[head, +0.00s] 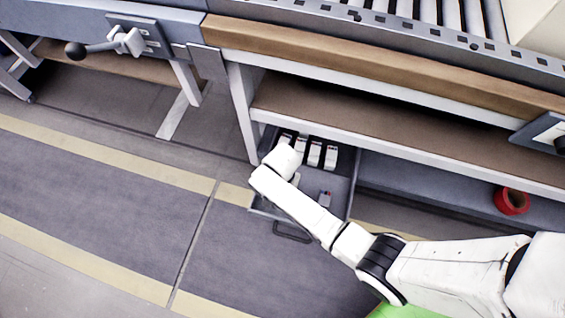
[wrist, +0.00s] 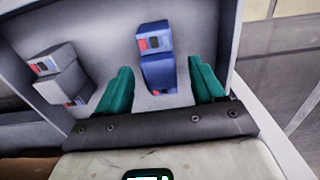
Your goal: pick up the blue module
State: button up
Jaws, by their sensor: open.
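The blue module (wrist: 158,72) is in the wrist view, a blue block with a red and dark marking on its end. It lies on the pale floor of a drawer. My gripper (wrist: 160,68) is open, with one teal finger on each side of the blue module and visible gaps between. Whether the fingers reach down to its height I cannot tell. In the head view my arm reaches into the open grey drawer (head: 349,187); the fingers and the blue module cannot be made out there.
White modules (head: 315,152) stand in a row at the drawer's back; pale modules (wrist: 66,86) also show left of my fingers in the wrist view. A red roll (head: 511,201) sits on the lower shelf. Drawer walls surround my gripper.

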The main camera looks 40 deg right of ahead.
jog(key=shift+f, duration=0.8)
jog(key=c, duration=1.2)
jog(key=shift+o, duration=0.2)
jog(key=shift+r, duration=0.15)
